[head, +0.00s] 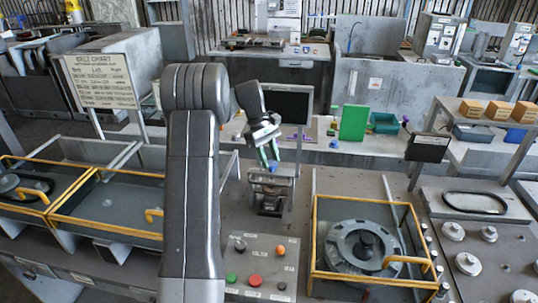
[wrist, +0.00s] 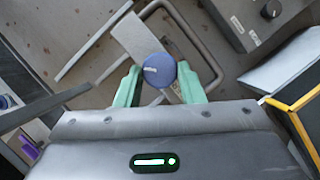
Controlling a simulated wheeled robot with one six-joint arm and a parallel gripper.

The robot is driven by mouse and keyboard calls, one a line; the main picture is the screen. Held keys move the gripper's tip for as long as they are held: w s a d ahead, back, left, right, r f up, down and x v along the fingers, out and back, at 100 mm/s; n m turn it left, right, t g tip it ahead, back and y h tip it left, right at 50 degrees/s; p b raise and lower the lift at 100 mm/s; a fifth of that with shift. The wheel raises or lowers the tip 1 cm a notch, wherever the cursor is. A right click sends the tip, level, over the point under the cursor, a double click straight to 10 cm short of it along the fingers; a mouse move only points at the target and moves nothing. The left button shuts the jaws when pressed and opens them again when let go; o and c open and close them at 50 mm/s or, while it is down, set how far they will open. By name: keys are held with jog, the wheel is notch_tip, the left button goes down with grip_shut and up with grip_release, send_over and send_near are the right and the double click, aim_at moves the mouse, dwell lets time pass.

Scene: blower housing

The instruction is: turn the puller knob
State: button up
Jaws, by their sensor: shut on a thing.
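The puller knob (wrist: 159,69) is a round blue knob with a pale mark on its face. In the wrist view it sits between the two green fingers of my gripper (wrist: 158,76), which are shut on its sides. A grey bar and a bent metal frame (wrist: 205,68) lie behind the knob. In the head view my gripper (head: 268,157) points down above the small metal puller stand (head: 270,192). The knob is mostly hidden there by the fingers.
A button panel (head: 258,265) is in front of the stand. A yellow-railed bay with a round blower housing (head: 362,247) is to the right. A belt chart sign (head: 100,82) stands at left. A green board (head: 354,122) and a dark screen (head: 287,104) are behind.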

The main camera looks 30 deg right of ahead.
jog(key=m, duration=0.2)
jog(key=m+y, duration=0.2)
jog(key=m, duration=0.1)
jog(key=shift+d+m, duration=0.25)
jog(key=shift+m, duration=0.05)
jog(key=m+y, duration=0.1)
jog(key=m, duration=0.2)
jog(key=m+t+y, duration=0.1)
jog(key=m, duration=0.1)
jog(key=shift+s+d+m, duration=0.1)
jog(key=shift+d+m, duration=0.1)
jog(key=shift+m, duration=0.2)
jog(key=o, duration=1)
